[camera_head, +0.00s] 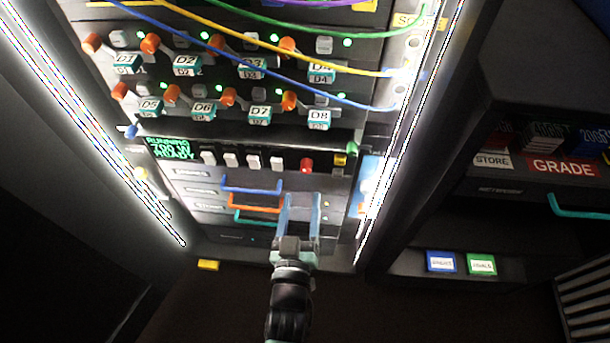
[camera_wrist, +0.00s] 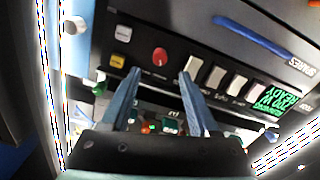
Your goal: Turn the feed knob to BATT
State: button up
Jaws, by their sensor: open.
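A small red knob (camera_head: 307,165) sits on the dark control strip of the rack, right of a row of white switches. It also shows in the wrist view (camera_wrist: 160,57), with lettering near it too small to read. I cannot read FEED or BATT anywhere. My gripper (camera_head: 303,198) is open in front of the rack, below the red knob in the head view. In the wrist view my gripper (camera_wrist: 159,74) has its two blue fingers spread, and the red knob shows between and just beyond their tips. I see no contact with the knob.
White switches (camera_wrist: 215,77) stand close beside one finger. A yellow button (camera_wrist: 118,61) is on the other side. A green display (camera_head: 170,149) reads READY. Blue, orange and teal handles (camera_head: 252,187) stick out below the strip. Cables (camera_head: 300,62) cross the upper rack.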

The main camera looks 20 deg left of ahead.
aim_at(306, 171)
jog(key=x, duration=0.7)
jog(key=shift+w+a+f+b, duration=0.1)
jog(key=shift+w+b, duration=0.1)
jog(key=shift+b, duration=0.2)
grip_shut()
